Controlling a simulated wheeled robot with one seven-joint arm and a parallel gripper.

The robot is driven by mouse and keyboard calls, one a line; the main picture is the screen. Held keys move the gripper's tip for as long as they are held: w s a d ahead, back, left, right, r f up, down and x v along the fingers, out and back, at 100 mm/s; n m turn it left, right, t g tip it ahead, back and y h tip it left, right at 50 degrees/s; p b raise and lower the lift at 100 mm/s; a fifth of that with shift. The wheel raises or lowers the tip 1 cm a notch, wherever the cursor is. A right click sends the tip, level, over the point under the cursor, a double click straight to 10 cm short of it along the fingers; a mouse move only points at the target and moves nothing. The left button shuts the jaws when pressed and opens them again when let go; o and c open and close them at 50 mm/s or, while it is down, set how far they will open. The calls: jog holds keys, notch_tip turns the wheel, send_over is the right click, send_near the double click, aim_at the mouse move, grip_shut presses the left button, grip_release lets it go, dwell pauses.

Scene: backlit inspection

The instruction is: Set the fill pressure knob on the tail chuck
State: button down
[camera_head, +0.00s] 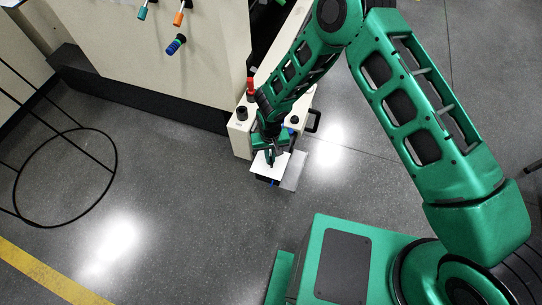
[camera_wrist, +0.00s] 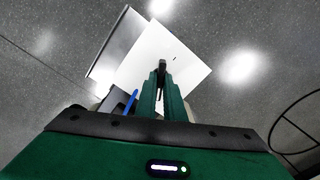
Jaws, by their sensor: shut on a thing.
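A white panel (camera_head: 262,174) sits at the front of a cream unit beside the big machine. In the wrist view the white panel (camera_wrist: 190,62) fills the upper middle and bears a short black mark. My gripper (camera_head: 271,158) reaches down over this panel. In the wrist view its green fingers (camera_wrist: 162,68) are close together, with their tips at a small dark knob (camera_wrist: 162,64) in front of the panel. The fingers are shut on it and hide most of it. The knob's setting cannot be read.
The cream unit (camera_head: 240,140) carries a black knob (camera_head: 242,113) and a red-topped part (camera_head: 250,86). A grey plate (camera_head: 295,171) lies beside the white panel. A blue rod (camera_wrist: 131,102) stands left of my fingers. A black wire ring stand (camera_head: 112,165) is on open floor at left.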

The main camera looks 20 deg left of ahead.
jog(key=m, duration=0.6)
jog(key=shift+w+a+r, duration=0.1)
jog(key=shift+w+a, duration=0.05)
jog(key=shift+w, duration=0.25)
dwell(0.3)
jog(key=c, duration=2)
grip_release()
jog(key=shift+o, duration=0.7)
jog(key=shift+s, duration=0.15)
notch_tip(320, 180, up, 11)
